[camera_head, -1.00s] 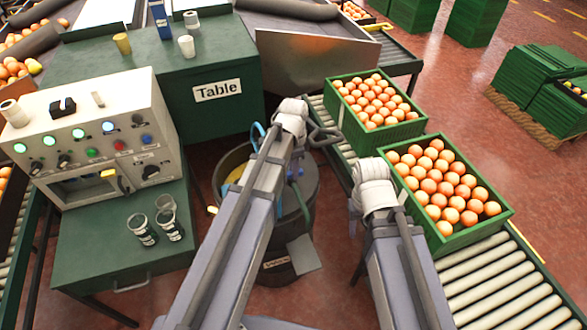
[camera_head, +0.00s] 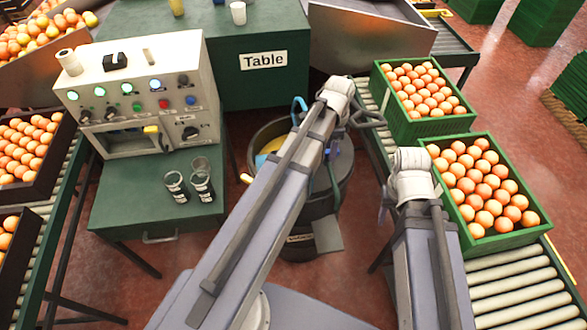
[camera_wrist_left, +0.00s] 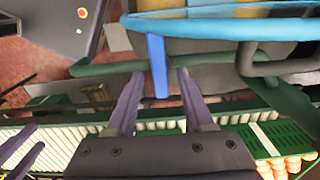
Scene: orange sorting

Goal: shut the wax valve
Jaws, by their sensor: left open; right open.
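The wax tank (camera_head: 298,235) is a dark round drum in the middle of the head view, partly hidden behind my left arm. A flat blue lever (camera_wrist_left: 158,66), likely the valve handle, hangs below the tank's blue ring in the left wrist view. My left gripper (camera_wrist_left: 159,75) is open, with its two fingertips on either side of the lever in the picture. Gaps show on both sides; I cannot tell the depth between them. In the head view the left fingers are mostly hidden. My right gripper (camera_head: 385,200) hangs right of the tank, open, its fingers barely visible.
A roller conveyor (camera_head: 515,295) with two green crates (camera_head: 505,240) of oranges runs along the right. A control box (camera_head: 140,85) and beakers (camera_head: 202,185) stand on a green bench (camera_head: 125,215) at the left. A green cabinet (camera_head: 240,90) stands behind.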

